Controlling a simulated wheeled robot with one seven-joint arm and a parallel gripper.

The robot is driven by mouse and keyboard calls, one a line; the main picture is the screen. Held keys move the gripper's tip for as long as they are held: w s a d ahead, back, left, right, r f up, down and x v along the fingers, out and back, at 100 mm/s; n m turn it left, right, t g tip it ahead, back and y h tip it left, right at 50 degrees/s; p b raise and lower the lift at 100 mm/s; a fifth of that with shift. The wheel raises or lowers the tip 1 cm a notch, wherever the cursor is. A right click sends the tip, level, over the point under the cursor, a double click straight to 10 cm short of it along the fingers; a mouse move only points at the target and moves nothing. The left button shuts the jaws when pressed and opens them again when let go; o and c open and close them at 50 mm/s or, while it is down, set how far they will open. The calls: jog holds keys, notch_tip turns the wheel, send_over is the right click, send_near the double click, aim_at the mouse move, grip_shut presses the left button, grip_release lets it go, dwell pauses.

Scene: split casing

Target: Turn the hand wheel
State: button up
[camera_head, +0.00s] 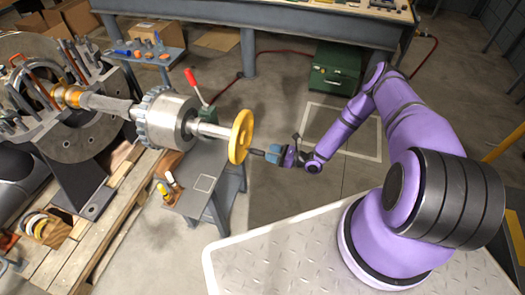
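The yellow hand wheel (241,136) sits at the right end of a grey shaft (210,129), seen nearly edge-on. The shaft runs left into a grey cylinder with a toothed ring (165,118). My gripper (258,153) is just right of the wheel, pointing left at its lower right side. The fingertips are small and dark here. I cannot tell whether they touch the wheel or whether they are open or shut.
A red-handled lever (192,80) stands just behind the shaft. A small grey stand (226,190) is below the wheel. A wooden pallet (75,245) with the split casing is at left. A green box (336,68) and a workbench (280,20) are behind. Open floor lies right of the wheel.

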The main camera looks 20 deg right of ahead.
jog(key=shift+v, duration=2.7)
jog(key=shift+s+a+r, duration=0.1)
jog(key=shift+a, duration=0.1)
jog(key=w+r+n+g+h, duration=0.15)
jog(key=r+n+g, duration=0.5)
jog(key=r, duration=0.95)
jog(key=w+r+n+g, duration=0.2)
jog(key=r+n+g, duration=0.45)
jog(key=r, duration=0.95)
jog(key=s+a+r+n+h, duration=0.1)
jog(key=s+r+n+h, duration=0.25)
jog(key=r, duration=0.55)
jog(key=s+a+r+n+h, duration=0.15)
jog(key=s+r+n, duration=0.25)
jog(key=r, duration=0.5)
jog(key=s+d+r+n+t+h, duration=0.1)
jog(key=s+r+n+t+h, duration=0.2)
jog(key=s+r, duration=0.6)
jog(key=s+d+r+n+t+h, duration=0.1)
jog(key=s+r+n+t+h, duration=0.3)
jog(key=s+r, duration=0.5)
jog(key=shift+s+d+t+h, duration=0.3)
jog(key=shift+s+h, duration=0.25)
jog(key=shift+s, duration=2.5)
